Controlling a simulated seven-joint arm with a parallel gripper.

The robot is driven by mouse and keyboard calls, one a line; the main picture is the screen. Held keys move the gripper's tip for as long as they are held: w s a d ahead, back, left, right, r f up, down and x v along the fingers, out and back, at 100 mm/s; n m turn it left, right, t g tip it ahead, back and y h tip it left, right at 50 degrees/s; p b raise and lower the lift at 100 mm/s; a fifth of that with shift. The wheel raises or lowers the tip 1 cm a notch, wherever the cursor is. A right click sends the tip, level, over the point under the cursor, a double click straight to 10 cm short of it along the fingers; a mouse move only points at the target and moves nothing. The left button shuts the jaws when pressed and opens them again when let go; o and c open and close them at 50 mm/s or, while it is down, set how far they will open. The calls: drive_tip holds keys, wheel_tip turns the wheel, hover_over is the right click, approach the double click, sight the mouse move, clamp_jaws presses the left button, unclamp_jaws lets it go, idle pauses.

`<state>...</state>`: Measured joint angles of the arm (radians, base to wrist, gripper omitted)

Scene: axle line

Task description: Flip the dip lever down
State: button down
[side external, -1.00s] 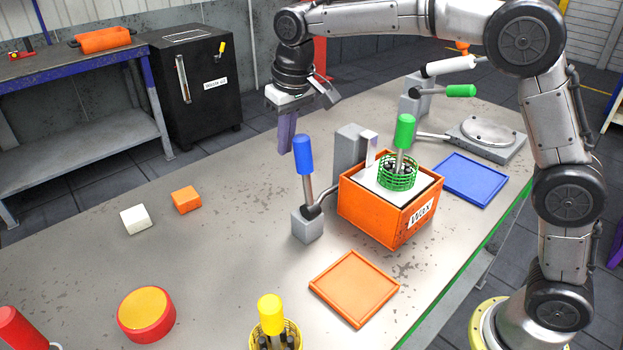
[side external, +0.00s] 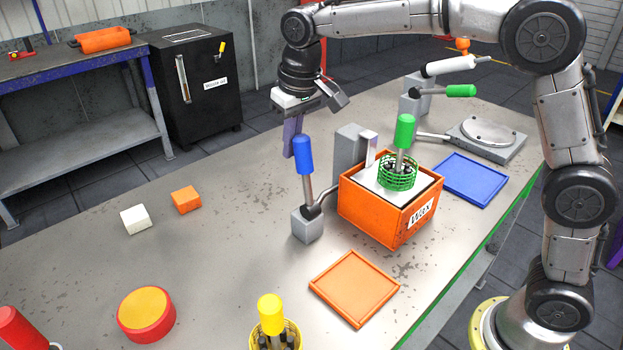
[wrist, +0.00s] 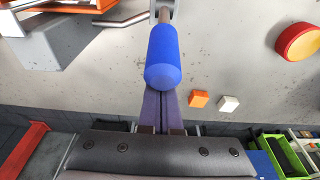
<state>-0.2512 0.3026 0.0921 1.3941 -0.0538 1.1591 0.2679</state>
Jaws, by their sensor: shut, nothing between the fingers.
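A lever with a blue handle (side external: 304,155) stands upright on a small grey block (side external: 307,226) beside the orange wax box (side external: 376,214). Its metal arm reaches toward the box. A green basket (side external: 398,178) with a green handle (side external: 405,131) sits on the box's pale top. My gripper (side external: 290,145) is shut and empty, fingers pointing down, just behind the blue handle's upper part. In the wrist view the blue handle (wrist: 163,55) lies in front of my shut fingers (wrist: 162,110) and hides their tips. I cannot tell whether they touch it.
An orange tray (side external: 353,289) and a blue tray (side external: 469,180) lie near the box. A yellow-handled basket (side external: 272,322), a red round part (side external: 146,315), and white (side external: 135,219) and orange (side external: 186,199) blocks are on the table. Levers and a round plate (side external: 488,132) stand behind.

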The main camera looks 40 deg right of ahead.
sight(308, 150)
drive_tip(key=shift+s, duration=1.15)
drive_tip(key=shift+s+r, duration=0.1)
drive_tip(key=shift+s, duration=0.35)
drive_tip(key=shift+s, duration=0.6)
